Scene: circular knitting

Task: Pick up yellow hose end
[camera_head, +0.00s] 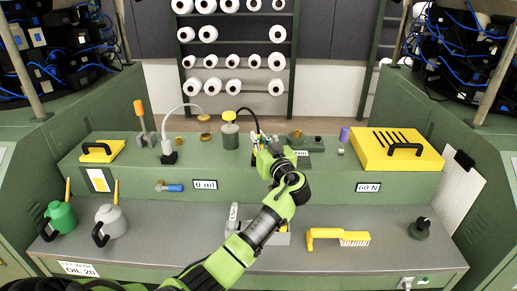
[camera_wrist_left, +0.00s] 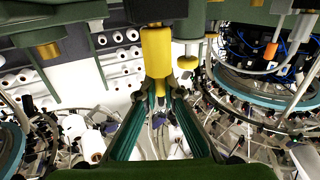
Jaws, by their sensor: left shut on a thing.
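My left gripper (camera_head: 268,155) reaches over the green bench's raised shelf, near its middle. In the left wrist view its two fingers (camera_wrist_left: 158,88) close around the lower part of a yellow cylindrical piece, which I take to be the yellow hose end (camera_wrist_left: 157,50). In the head view the gripper and wrist hide most of what is held. A dark hose (camera_head: 249,112) arcs from beside the yellow-capped jar (camera_head: 230,130) toward the gripper. My right gripper is not in view.
A white hose (camera_head: 181,108) arcs at the shelf's left. A yellow case (camera_head: 400,150) stands at the right. Yarn spools (camera_head: 232,88) hang behind.

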